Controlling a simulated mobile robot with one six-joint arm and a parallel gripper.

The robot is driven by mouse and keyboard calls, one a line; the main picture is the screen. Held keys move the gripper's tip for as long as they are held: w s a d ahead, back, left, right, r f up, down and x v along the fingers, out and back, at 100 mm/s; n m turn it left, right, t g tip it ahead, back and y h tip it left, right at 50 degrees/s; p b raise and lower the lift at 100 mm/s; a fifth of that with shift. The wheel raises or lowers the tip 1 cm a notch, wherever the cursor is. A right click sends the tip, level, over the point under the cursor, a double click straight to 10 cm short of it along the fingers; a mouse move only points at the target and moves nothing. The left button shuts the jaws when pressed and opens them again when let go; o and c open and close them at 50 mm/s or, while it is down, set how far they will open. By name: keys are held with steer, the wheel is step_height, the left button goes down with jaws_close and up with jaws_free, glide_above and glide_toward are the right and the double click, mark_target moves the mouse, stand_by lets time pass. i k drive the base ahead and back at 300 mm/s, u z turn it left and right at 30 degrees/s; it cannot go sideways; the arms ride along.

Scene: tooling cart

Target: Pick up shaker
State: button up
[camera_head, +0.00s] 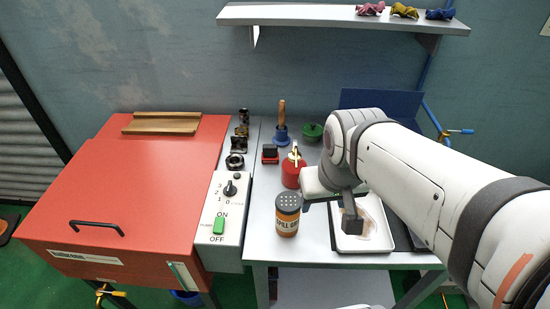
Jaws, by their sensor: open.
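The shaker (287,216) is a brown-orange jar with a grey perforated lid and dark lettering. It stands upright near the front edge of the grey cart top. My gripper (329,210) is open, just right of the shaker in the picture. One dark finger hangs over the white tray; the other appears close to the shaker's right side. I cannot tell whether it touches. Nothing shows between the fingers.
A white tray (342,243) with brownish residue lies right of the shaker. A red can (290,174) stands behind it. A switch panel (220,205) and large red lidded box (130,200) are left. A shelf (320,15) hangs above.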

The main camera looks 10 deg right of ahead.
mark_target(288, 204)
steer(key=z, duration=0.95)
steer(key=k, duration=1.7)
steer(key=u, duration=0.3)
steer(key=i, duration=0.65)
steer(key=z, duration=0.25)
